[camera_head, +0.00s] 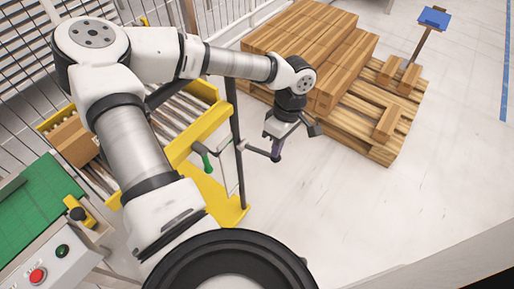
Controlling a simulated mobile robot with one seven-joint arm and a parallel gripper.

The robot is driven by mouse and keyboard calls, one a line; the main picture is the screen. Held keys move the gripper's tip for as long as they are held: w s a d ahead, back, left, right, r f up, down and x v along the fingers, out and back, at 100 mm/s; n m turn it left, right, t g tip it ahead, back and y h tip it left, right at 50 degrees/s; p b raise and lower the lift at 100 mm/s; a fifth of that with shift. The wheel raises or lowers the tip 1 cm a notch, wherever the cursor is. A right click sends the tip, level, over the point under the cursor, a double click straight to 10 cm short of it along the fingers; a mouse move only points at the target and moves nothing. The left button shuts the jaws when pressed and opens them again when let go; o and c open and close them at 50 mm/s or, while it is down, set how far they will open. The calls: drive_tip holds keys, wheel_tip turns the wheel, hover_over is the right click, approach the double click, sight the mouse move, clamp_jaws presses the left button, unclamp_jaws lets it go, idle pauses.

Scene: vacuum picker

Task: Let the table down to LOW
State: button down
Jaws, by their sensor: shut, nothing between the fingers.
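A yellow-framed roller table (195,135) stands left of centre, with silver rollers and a brown carton (75,140) on it. A dark upright post (235,125) rises at its right end. A green-handled lever (207,162) is near this post, and a thin grey bar (257,151) reaches from the post to the right. My gripper (277,152) points down at the bar's right end; its dark fingers are shut with nothing seen between them. I cannot tell whether they touch the bar. No LOW marking is readable.
A wooden pallet (382,152) with stacked brown boxes (300,45) stands behind to the right, beside a blue sign (434,18) on a post. A control box with a red button (37,276) and a green mat (40,205) are at left. The floor at right is clear.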

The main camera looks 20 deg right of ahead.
drive_tip(key=shift+f+b, duration=0.4)
drive_tip(key=shift+f, duration=0.5)
drive_tip(key=shift+r, duration=0.1)
drive_tip(key=shift+a, duration=0.1)
